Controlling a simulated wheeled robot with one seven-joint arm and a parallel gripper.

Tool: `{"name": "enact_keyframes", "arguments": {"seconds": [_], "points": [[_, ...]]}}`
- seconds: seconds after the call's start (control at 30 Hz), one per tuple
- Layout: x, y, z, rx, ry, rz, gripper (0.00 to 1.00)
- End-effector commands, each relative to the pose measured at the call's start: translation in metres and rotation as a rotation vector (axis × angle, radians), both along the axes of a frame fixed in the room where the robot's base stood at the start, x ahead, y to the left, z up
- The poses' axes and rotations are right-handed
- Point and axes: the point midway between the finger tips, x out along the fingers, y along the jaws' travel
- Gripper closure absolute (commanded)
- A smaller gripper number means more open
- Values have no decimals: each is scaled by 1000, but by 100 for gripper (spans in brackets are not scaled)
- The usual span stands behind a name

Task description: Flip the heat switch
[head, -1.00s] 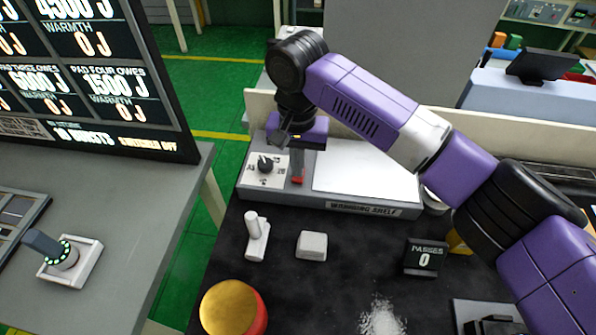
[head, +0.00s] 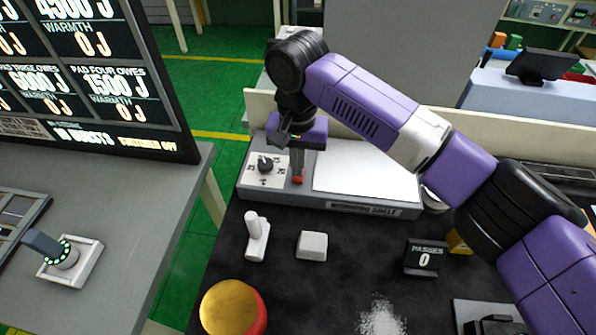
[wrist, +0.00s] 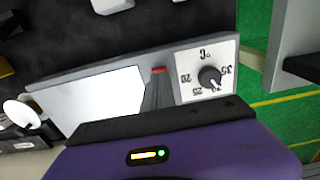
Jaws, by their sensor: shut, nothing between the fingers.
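The warming shelf (head: 372,209) is a low grey unit with a white plate (head: 365,172) and a dial (head: 265,166) on a white °C panel at its left. A small red piece (head: 297,180), which looks like the heat switch, sits between dial and plate. My gripper (head: 298,170) is shut and empty, pointing down right at the red piece and covering part of it. In the wrist view the red piece (wrist: 158,70) shows just past the tips of my gripper (wrist: 157,80), with the dial (wrist: 209,77) to the right. I cannot tell whether they touch or which way the switch is set.
A white lever-like piece (head: 256,236) and a pale block (head: 312,245) stand on the dark table in front of the shelf. A gold-topped red button (head: 230,308), a passes counter (head: 425,257) and white powder (head: 382,318) are nearer. A joystick (head: 58,252) is on the left desk.

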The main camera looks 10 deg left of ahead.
Motion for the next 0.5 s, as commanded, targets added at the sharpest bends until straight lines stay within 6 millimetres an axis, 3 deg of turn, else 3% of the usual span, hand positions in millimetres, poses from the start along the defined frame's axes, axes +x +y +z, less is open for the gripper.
{"name": "enact_keyframes", "arguments": {"seconds": [0.5], "points": [[0, 0, -6, 1, 1, 0, 100]]}}
